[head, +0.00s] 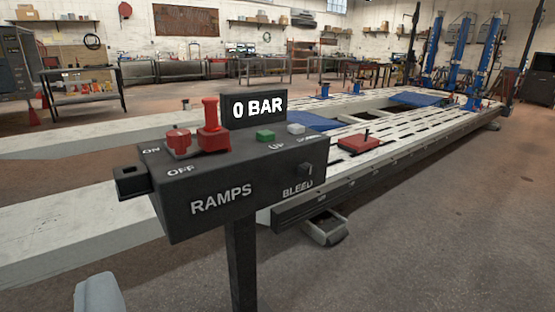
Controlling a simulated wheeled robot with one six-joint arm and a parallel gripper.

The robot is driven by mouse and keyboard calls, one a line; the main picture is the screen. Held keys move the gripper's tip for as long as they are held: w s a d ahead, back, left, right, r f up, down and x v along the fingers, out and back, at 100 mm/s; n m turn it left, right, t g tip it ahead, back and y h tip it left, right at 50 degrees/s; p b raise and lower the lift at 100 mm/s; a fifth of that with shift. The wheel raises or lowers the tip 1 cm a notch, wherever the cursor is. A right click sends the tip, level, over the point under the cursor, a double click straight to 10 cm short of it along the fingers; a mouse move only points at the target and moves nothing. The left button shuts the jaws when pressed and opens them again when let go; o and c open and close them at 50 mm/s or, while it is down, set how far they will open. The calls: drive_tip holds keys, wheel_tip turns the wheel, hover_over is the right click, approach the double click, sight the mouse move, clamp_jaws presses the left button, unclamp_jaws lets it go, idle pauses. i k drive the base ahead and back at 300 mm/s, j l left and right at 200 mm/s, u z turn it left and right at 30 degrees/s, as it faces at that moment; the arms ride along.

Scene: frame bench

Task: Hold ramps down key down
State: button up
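The dark control box (190,185) marked RAMPS stands on a post (242,260) in the foreground. On its top, a green key (265,135) sits by the label UP. A pale grey key (296,128) sits to its right; the label by it is mostly cut off and unreadable, so I cannot confirm it is the down key. Red switch parts (209,126) stand at the left, by ON and OFF. A small display (255,108) reads 0 BAR. No gripper fingers show clearly, and nothing touches the keys.
The long pale bench deck (400,125) with ramps (80,240) lies behind the box. A red block with a lever (361,142) sits on it. Blue towers (460,60) stand at the far right. A pale rounded piece (100,293) shows at bottom left. Floor at right is clear.

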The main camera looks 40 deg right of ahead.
sight(295, 130)
drive_tip(key=i+l+z, duration=0.3)
drive_tip(key=i, duration=0.25)
drive_tip(key=i+l+z, duration=0.1)
drive_tip(key=i+z, duration=0.2)
drive_tip(key=i, duration=0.25)
